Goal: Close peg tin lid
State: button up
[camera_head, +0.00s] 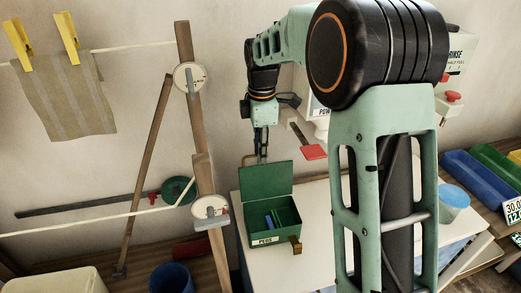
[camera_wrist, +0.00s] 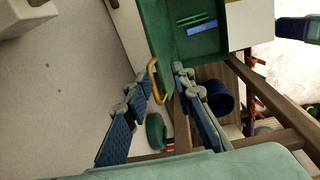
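The green peg tin (camera_head: 277,238) stands on the pale worktop with its lid (camera_head: 265,178) raised upright at the back. Several blue and green pegs lie inside. In the wrist view the tin (camera_wrist: 222,45) is at the top, and the lid (camera_wrist: 158,30) is seen nearly edge-on. The lid's brass loop handle (camera_wrist: 153,82) lies between the fingers of my gripper (camera_wrist: 162,78). My gripper is open, its two fingers apart on either side of the handle. In the head view my gripper (camera_head: 262,146) points down just above the lid's top edge; contact cannot be told.
A wooden frame (camera_head: 190,120) with a line and hanging cloth (camera_head: 65,100) stands left of the tin. A red paddle (camera_head: 314,152) is behind it to the right. A blue bucket (camera_head: 171,278) sits lower left. My arm hides part of the worktop (camera_head: 325,225).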

jog(key=shift+r+p, duration=2.8)
jog(key=shift+r, duration=0.9)
notch_tip(320, 180, up, 5)
send_over(261, 170)
jog(key=shift+a, duration=0.1)
notch_tip(261, 170, up, 12)
jog(key=shift+s, duration=0.4)
